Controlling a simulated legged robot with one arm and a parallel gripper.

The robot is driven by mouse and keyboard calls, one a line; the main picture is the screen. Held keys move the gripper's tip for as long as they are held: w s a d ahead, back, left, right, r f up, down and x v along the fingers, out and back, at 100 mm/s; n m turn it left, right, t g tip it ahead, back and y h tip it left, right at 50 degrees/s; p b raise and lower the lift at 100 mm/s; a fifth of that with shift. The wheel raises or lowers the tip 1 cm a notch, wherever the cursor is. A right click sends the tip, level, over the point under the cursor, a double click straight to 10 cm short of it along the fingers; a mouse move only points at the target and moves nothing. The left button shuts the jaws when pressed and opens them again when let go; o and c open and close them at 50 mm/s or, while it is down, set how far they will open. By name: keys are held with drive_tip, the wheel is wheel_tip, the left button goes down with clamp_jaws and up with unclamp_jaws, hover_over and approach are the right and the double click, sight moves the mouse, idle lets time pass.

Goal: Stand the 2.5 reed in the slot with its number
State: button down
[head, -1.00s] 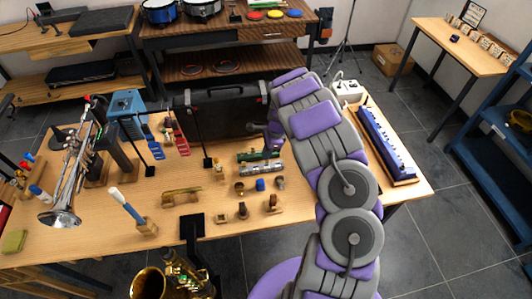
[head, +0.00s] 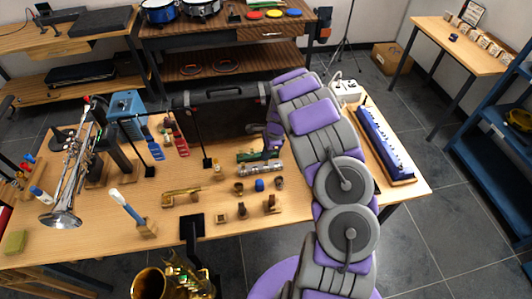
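My gripper (head: 273,145), purple and grey, hangs over the back middle of the wooden table, just above a dark green piece (head: 252,157) lying there. Its fingers are small and partly merge with the dark case behind, so I cannot tell whether they are open or hold anything. I cannot make out the 2.5 reed, its numbered slot or any printed number. Small wooden blocks, one of them at the front (head: 242,211), stand on the table, but I cannot tell whether any has slots.
A silver tube (head: 262,170) lies in front of the green piece. A black case (head: 222,120) stands behind. A trumpet (head: 78,175) stands left, a blue keyboard-like instrument (head: 385,145) lies right, and a saxophone (head: 175,275) is in front.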

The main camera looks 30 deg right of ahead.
sight(265, 164)
drive_tip(key=shift+a+f+p, duration=0.25)
drive_tip(key=shift+f+p, duration=0.05)
drive_tip(key=shift+p, duration=0.1)
idle(1.0)
drive_tip(key=shift+f, duration=1.3)
idle(1.0)
idle(0.4)
drive_tip(key=c, duration=1.3)
unclamp_jaws()
drive_tip(key=shift+d+r, duration=0.1)
drive_tip(key=p+v, duration=0.2)
drive_tip(key=v, duration=1.5)
drive_tip(key=shift+p, duration=0.4)
drive_tip(key=shift+w, duration=0.1)
